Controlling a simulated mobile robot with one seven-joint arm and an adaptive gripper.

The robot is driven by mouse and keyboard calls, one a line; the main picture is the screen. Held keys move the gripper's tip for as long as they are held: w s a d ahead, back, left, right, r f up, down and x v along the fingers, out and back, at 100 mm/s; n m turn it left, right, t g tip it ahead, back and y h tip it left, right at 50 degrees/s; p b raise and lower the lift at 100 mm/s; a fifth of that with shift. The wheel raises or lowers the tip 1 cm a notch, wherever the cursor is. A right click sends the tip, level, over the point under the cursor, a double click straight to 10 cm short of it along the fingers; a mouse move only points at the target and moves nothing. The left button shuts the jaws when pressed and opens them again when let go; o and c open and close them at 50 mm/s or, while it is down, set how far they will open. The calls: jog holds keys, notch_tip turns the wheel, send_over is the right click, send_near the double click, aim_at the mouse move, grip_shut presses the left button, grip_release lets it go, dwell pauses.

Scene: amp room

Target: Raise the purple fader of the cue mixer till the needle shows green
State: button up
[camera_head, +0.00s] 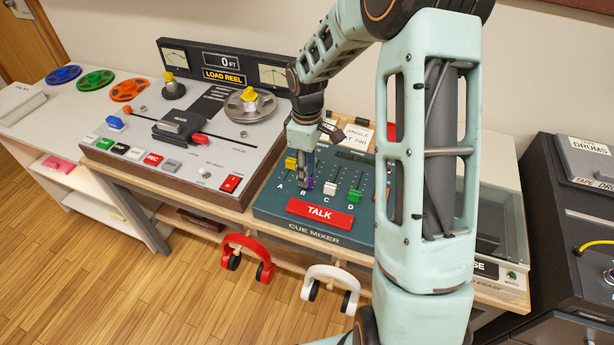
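The cue mixer (267,207) is a dark teal panel with a red TALK bar (320,213) at its front. The purple fader (310,183) at B shows only as a sliver beside my gripper (305,186). My gripper points down over it; whether it touches the fader or is open or shut I cannot tell. A yellow fader (291,163) is at A, a white one (330,188) at C and a green one (354,195) at D. My arm covers the mixer's right part; no mixer needle is readable.
A tape machine (130,160) with two needle meters and a LOAD REEL sign stands left of the mixer. Red headphones (264,255) and white headphones (347,280) hang below the desk's front edge. Coloured reels lie at the back left. A dark cabinet (575,235) stands right.

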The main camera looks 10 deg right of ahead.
jog(key=shift+f, duration=1.15)
grip_shut()
